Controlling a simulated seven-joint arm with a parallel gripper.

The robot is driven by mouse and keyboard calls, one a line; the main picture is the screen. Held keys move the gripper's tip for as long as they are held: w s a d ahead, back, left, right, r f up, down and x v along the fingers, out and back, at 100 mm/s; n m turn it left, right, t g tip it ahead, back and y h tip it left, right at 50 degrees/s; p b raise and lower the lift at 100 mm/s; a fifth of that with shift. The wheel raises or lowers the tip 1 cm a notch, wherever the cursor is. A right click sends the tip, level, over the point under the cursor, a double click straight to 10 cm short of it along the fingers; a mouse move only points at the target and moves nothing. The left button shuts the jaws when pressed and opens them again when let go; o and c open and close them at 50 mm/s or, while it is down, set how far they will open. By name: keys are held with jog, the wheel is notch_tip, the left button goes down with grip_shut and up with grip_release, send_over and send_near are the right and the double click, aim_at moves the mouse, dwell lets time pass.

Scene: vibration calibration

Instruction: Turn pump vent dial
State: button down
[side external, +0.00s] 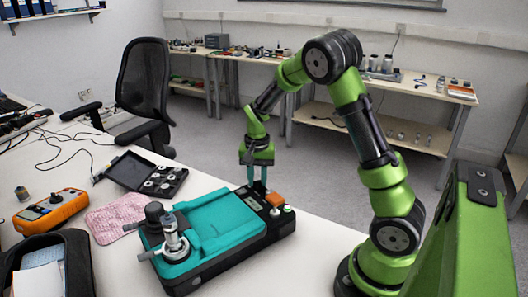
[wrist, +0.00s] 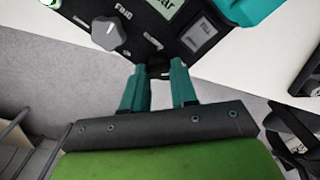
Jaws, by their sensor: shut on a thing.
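The pump (side external: 222,229), with a teal top and black base, stands on the white table. Its black control panel (wrist: 140,22) fills the top of the wrist view, with a grey lobed knob (wrist: 108,33) at the left and printed labels.
A black case of small parts (side external: 147,175), a pink cloth (side external: 117,217), an orange meter (side external: 50,211) and a dark bag (side external: 50,268) lie left of the pump. A dark cylinder and metal fitting (side external: 172,237) rise from the pump's near end. Table right of the pump is clear.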

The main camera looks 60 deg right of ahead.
jog(key=shift+m, duration=0.6)
jog(key=c, duration=0.9)
grip_release()
notch_tip(320, 180, up, 17)
